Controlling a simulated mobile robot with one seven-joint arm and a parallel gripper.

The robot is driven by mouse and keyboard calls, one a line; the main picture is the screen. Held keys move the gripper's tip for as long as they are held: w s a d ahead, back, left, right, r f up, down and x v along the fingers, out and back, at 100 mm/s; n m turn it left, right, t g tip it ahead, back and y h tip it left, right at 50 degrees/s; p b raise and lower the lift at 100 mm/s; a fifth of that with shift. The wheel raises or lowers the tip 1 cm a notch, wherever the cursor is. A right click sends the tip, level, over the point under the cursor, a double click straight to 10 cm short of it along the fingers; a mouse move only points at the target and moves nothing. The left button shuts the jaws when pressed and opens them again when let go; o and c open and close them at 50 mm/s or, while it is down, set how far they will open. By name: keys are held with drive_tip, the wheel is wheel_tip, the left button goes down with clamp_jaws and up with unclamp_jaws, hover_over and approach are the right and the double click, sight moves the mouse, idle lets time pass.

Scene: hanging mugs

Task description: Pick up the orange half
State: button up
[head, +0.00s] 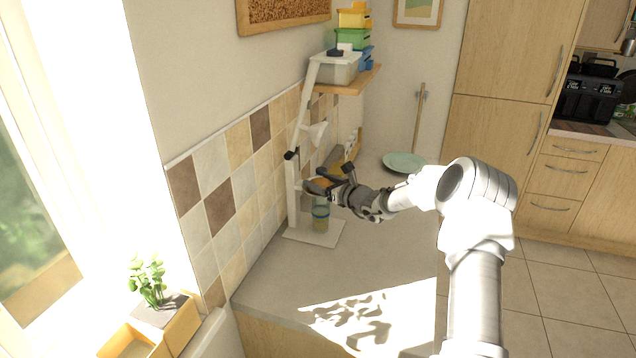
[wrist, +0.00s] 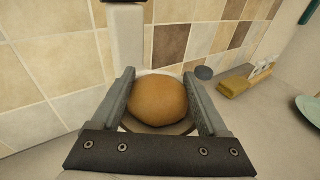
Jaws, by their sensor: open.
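The orange half (wrist: 157,100) shows its rounded peel side in the wrist view. It sits over a pale round rim that shows around its edge. In the head view the orange half (head: 319,184) is a small patch, mostly hidden by my gripper (head: 314,181). My gripper is open, with one finger on each side of the orange half in the wrist view (wrist: 158,76). I cannot tell whether the fingers touch it.
A white stand (head: 292,195) rises beside the orange half, with a greenish glass (head: 320,217) below on its base. The tiled wall (head: 240,185) is close behind. A yellow sponge-like block (wrist: 233,87) and a pale plate (head: 404,162) are farther along the counter. The front counter is clear.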

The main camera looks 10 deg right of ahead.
drive_tip(key=shift+s, duration=0.1)
drive_tip(key=c, duration=1.2)
drive_tip(key=shift+r, duration=0.15)
